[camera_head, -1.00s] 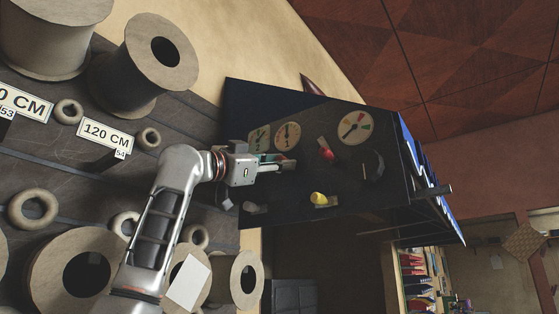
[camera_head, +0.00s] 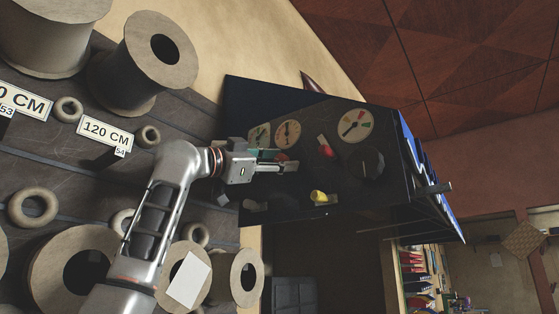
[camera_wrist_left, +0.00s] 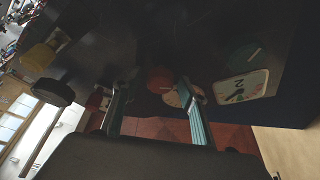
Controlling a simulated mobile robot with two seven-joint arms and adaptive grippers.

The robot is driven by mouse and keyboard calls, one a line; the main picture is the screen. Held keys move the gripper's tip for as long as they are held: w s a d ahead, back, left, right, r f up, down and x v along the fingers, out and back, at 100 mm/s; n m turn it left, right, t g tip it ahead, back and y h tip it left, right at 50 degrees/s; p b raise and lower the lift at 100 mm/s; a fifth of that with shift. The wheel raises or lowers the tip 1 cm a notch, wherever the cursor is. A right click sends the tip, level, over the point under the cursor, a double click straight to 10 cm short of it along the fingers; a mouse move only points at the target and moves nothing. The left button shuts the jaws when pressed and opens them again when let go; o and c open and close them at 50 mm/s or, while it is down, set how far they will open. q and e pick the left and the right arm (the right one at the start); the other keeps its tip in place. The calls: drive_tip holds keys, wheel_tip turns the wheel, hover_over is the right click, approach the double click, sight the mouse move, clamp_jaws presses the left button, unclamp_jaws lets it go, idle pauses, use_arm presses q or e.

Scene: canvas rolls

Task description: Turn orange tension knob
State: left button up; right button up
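The dark control panel (camera_head: 330,178) carries dials and several coloured knobs. An orange-red knob (camera_wrist_left: 160,78) shows in the left wrist view, between and just beyond the fingertips of my left gripper (camera_wrist_left: 157,92). The fingers are apart, and I cannot see them touching the knob. In the head view my left gripper (camera_head: 287,161) is at the panel face and partly hides this knob (camera_head: 282,156). A red knob (camera_head: 325,146), a yellow knob (camera_head: 319,197) and a black knob (camera_head: 369,163) stand clear of the gripper. My right gripper is not in view.
White dials (camera_head: 355,125) sit on the panel near the knobs. In the head view, large spools (camera_head: 145,65) and small rings (camera_head: 68,110) lie on the dark rack at left, with a "120 CM" label (camera_head: 104,134). Shelves (camera_head: 415,275) stand at lower right.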

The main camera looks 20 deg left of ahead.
sight(278, 160)
use_arm(q)
drive_tip(key=v, duration=0.6)
drive_tip(key=shift+a, duration=0.1)
drive_tip(key=shift+s+a+f, duration=0.2)
drive_tip(key=shift+s+a, duration=0.15)
drive_tip(key=shift+s, duration=0.25)
